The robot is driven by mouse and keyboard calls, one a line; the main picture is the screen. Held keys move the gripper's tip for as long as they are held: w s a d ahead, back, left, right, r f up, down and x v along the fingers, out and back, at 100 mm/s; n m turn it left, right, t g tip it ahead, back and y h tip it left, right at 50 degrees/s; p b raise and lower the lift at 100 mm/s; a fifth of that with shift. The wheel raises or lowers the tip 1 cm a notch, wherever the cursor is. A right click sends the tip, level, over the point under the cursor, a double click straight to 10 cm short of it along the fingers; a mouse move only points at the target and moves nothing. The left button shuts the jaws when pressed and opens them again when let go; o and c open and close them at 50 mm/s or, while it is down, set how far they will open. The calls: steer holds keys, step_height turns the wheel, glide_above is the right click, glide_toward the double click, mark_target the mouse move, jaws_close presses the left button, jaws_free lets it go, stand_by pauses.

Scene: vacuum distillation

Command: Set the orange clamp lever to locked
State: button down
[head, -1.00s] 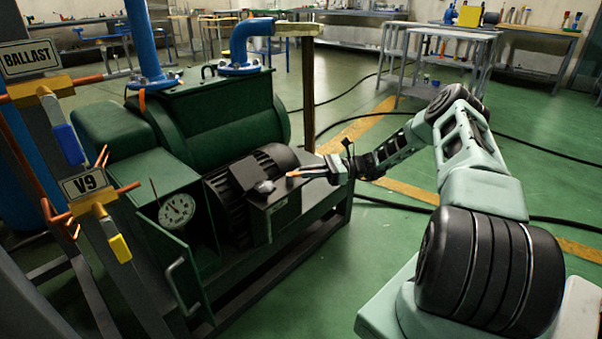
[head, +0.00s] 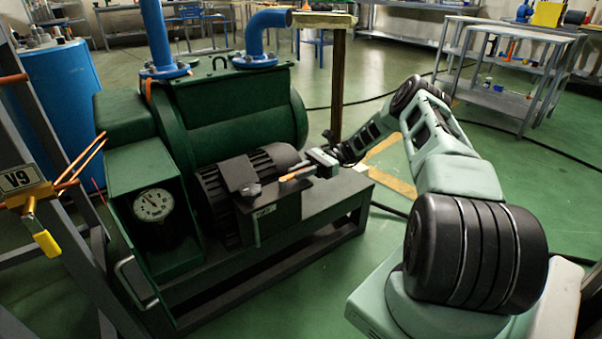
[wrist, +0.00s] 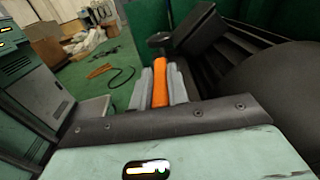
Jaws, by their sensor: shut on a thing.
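The orange clamp lever (head: 296,173) is by the black motor's box on the green pump unit. It also shows in the wrist view as an orange bar (wrist: 160,88), lying lengthwise between the two grey fingers. My gripper (head: 305,166) reaches it from the right, and in the wrist view my gripper (wrist: 161,84) is shut on the lever. The lever's far end and its pivot are hard to make out. I cannot tell the locked mark from these views.
The black finned motor (head: 240,185) and its dark plate lie right beside the lever. A pressure gauge (head: 153,205) is on the green housing to the left. A V9 valve with a yellow handle (head: 46,243) stands at far left.

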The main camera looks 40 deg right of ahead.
stand_by(0.4)
steer(key=c, duration=1.4)
jaws_free()
steer(key=shift+o, duration=0.2)
